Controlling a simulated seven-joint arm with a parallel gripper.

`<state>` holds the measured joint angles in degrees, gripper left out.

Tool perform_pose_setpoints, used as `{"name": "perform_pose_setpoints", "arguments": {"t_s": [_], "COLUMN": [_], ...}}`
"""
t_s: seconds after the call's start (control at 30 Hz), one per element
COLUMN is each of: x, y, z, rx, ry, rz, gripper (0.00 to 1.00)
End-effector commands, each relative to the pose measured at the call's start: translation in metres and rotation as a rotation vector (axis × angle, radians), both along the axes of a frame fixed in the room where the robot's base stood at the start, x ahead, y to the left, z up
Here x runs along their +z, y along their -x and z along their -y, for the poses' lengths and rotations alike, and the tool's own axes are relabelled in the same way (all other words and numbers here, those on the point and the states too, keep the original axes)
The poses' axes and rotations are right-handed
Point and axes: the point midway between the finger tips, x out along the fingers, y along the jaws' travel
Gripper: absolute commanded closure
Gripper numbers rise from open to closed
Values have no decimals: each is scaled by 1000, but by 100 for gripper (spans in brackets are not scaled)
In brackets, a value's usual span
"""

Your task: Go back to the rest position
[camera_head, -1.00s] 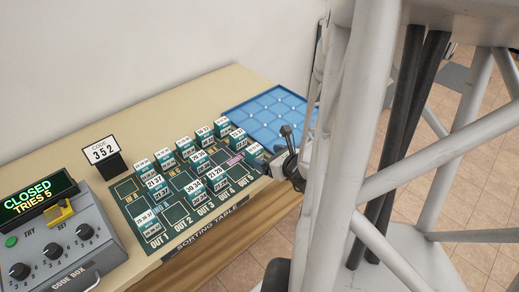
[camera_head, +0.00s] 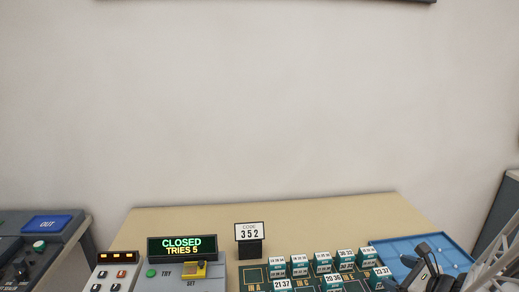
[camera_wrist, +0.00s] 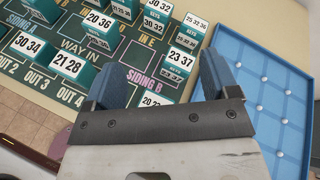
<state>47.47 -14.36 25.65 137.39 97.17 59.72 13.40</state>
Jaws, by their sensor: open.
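My gripper (camera_wrist: 166,72) is open in the wrist view, its two blue-grey fingers apart above the sorting board. A white-topped block marked 23 37 (camera_wrist: 181,58) shows beyond and between the fingertips. Another block marked 20 (camera_wrist: 151,99) shows between the fingers, partly hidden by my gripper's body. I cannot tell the height of the fingers above them. In the head view my dark gripper (camera_head: 428,268) is at the lower right, in front of the blue tray (camera_head: 396,243); its fingers are not clear there.
The green sorting board (camera_head: 252,275) holds several teal blocks. The code box display (camera_head: 182,246) reads CLOSED, TRIES 5. Another console (camera_head: 45,224) stands at the left. The table's back strip (camera_head: 330,210) is clear.

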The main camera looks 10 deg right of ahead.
Motion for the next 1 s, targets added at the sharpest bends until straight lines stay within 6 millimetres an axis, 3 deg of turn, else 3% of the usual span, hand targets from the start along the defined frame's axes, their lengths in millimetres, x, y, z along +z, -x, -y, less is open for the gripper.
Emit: {"name": "perform_pose_setpoints", "arguments": {"t_s": [0.2, 0.37, 0.67, 1.0], "x": [55, 79, 98, 107], "y": [-40, -47, -24, 20], "z": [-24, -55, -119, -176], "rx": [350, 572, 895, 1207], "ry": [251, 406, 635, 889], "rz": [44, 50, 30, 13], "gripper": [19, 19, 19, 19]}}
